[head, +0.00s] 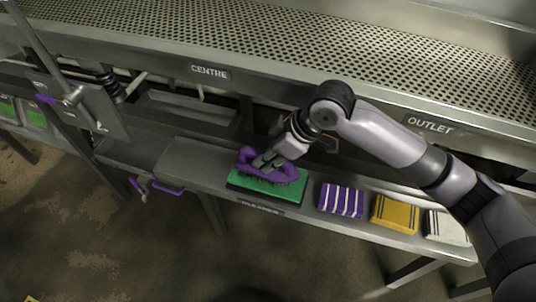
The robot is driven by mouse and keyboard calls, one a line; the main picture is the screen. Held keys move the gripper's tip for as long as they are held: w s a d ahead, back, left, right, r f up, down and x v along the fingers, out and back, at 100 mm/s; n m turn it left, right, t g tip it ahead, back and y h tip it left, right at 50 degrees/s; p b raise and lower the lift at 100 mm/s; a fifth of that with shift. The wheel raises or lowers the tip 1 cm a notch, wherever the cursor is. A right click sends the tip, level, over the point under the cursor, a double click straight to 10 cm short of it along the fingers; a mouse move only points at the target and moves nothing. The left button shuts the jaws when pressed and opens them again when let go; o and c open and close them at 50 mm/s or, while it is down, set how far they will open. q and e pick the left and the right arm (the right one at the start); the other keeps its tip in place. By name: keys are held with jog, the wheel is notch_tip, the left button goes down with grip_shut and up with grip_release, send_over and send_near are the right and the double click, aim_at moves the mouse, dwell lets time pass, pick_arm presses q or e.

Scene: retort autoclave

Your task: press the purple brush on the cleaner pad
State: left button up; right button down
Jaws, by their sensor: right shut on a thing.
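The purple brush (247,155) is in the head view near the middle, with its dark bristles facing down over the green cleaner pad (236,180). The bristles look to be at or on the pad's top; I cannot tell how firmly they touch. The pad lies on a narrow metal shelf. My right gripper (266,162) is shut on the purple brush from above, its fingers over the handle. The gripper and brush hide part of the pad. My left gripper is not in view.
To the right of the pad on the shelf lie a purple striped block (341,200), a yellow block (395,214) and a white block (446,227). A perforated metal bench (300,50) runs behind and above. A metal lever post (73,97) stands at the left.

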jog(key=shift+f, duration=0.9)
dwell(0.8)
jog(key=shift+r, duration=0.1)
notch_tip(320, 180, up, 7)
jog(key=p, duration=0.7)
jog(key=shift+p, duration=0.4)
dwell(0.6)
